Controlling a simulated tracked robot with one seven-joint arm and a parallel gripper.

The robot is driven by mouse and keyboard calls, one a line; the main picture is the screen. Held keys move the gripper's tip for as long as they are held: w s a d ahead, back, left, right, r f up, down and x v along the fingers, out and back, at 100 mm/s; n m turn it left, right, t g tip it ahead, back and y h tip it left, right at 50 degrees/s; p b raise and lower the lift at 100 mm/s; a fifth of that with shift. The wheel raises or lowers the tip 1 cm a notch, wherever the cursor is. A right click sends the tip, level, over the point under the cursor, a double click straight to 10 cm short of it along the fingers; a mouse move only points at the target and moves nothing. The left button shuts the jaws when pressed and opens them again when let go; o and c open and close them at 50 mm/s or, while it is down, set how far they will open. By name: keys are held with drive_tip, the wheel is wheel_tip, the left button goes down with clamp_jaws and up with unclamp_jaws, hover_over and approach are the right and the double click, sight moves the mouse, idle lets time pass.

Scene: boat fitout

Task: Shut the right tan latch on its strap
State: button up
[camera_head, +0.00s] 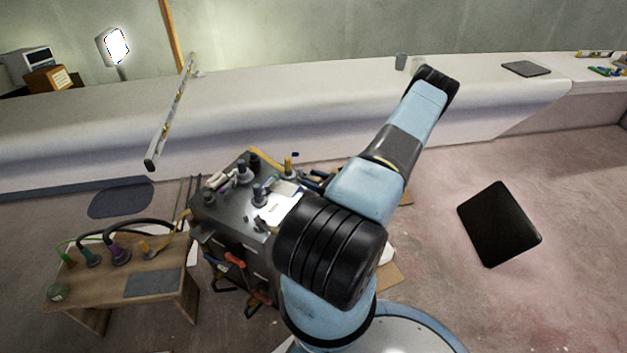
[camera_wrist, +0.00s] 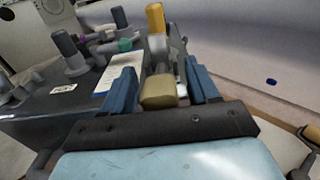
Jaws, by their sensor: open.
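In the wrist view my gripper (camera_wrist: 160,88) is open, with one blue finger on each side. A tan block-shaped end (camera_wrist: 158,94), which looks like the tan latch, lies between the fingers, close to the palm. I cannot tell whether either finger touches it. Grey metal parts (camera_wrist: 157,48) rise just behind it, with an upright yellow cylinder (camera_wrist: 155,17) beyond. I cannot make out the strap or how far the latch is closed. In the head view my arm hides my gripper and the latch.
A dark tool cart (camera_head: 225,215) carries grey upright fittings (camera_wrist: 70,52) and a white paper sheet (camera_wrist: 120,72). A low wooden bench (camera_head: 180,285) with hoses stands to its left. The long white hull (camera_head: 300,110) runs behind. Floor is open around the black panel (camera_head: 498,223).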

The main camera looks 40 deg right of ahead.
clamp_jaws()
idle(0.5)
